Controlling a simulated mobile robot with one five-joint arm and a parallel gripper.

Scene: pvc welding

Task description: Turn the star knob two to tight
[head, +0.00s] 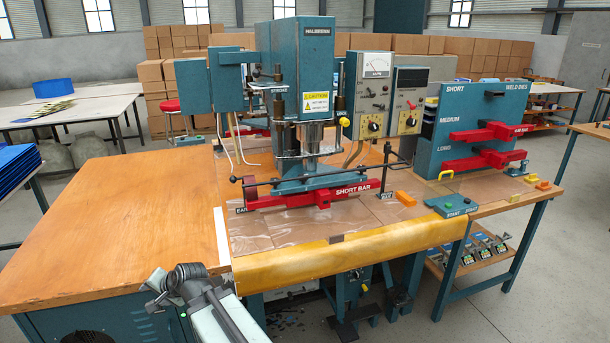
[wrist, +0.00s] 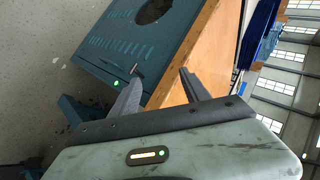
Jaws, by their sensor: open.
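The teal welding press (head: 300,80) stands on the work table, with a red bar marked SHORT BAR (head: 340,192) beneath its head. A yellow knob (head: 345,122) shows on the press's right side. Small dark knobs sit at the ends of a rod (head: 310,180) above the red bar. I cannot tell which knob is star knob two; no label for it is readable. My gripper is open and empty in the wrist view (wrist: 160,72), beside the teal cabinet. In the head view my arm is low at the front left, well away from the press.
A wide wooden tabletop (head: 130,215) lies left of the press. A yellow padded roll (head: 350,247) runs along the table's front edge. A teal rack (head: 470,120) with red bars stands right. In the wrist view, a vented teal cabinet (wrist: 125,45) is close to my fingers.

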